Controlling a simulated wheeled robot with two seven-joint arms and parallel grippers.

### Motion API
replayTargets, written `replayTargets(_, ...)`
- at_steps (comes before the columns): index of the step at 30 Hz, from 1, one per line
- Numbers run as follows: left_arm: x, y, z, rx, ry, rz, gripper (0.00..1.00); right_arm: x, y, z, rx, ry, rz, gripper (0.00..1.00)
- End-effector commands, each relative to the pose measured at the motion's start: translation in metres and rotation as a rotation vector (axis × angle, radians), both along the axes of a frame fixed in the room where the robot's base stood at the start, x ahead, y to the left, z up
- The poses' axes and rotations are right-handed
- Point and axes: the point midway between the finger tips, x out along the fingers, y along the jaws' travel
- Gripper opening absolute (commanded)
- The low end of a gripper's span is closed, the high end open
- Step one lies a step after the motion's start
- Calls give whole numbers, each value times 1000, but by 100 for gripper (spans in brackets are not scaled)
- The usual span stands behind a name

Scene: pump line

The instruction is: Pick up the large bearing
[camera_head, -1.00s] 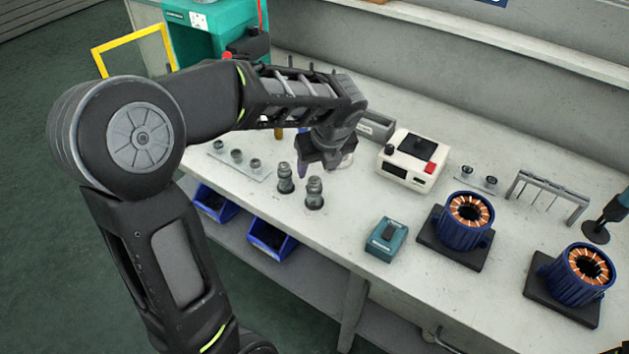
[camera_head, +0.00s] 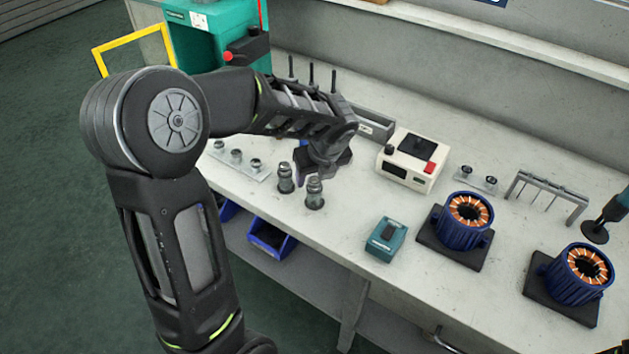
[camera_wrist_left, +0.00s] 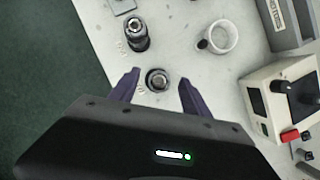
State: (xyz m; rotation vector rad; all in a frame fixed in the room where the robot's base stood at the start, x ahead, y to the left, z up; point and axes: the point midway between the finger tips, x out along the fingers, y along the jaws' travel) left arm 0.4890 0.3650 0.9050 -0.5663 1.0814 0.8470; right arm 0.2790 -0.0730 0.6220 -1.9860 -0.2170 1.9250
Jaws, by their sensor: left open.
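My left gripper (camera_head: 318,175) is over the bench, just behind two upright grey metal pieces, the left one (camera_head: 285,178) and the right one (camera_head: 314,193). In the left wrist view its fingers (camera_wrist_left: 158,78) are apart and empty. One round metal piece (camera_wrist_left: 157,80) shows between the fingertips, and the other piece (camera_wrist_left: 134,33) stands beyond them. Contact cannot be told. Several small ring-like parts sit on a pale plate (camera_head: 258,175) to the left. Two more small parts (camera_head: 479,176) sit at the right. I cannot tell for sure which is the large bearing. My right gripper is not in view.
A white ring-shaped cup (camera_wrist_left: 220,37) is near the gripper. A white device (camera_head: 409,160) and a teal box (camera_head: 386,239) stand to the right. Blue motor housings (camera_head: 463,225) are farther right. Blue bins (camera_head: 270,240) hang below the bench edge.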

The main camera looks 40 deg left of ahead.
Motion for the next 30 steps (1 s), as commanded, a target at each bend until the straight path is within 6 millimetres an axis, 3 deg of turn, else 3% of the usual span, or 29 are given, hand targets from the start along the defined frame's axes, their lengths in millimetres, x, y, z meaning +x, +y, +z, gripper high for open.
replayTargets(8, 0, 0, 0, 0, 0, 0, 55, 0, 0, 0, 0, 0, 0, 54)
replayTargets(25, 0, 0, 0, 0, 0, 0, 8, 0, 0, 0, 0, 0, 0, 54)
replayTargets(30, 0, 0, 0, 0, 0, 0, 7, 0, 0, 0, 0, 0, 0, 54)
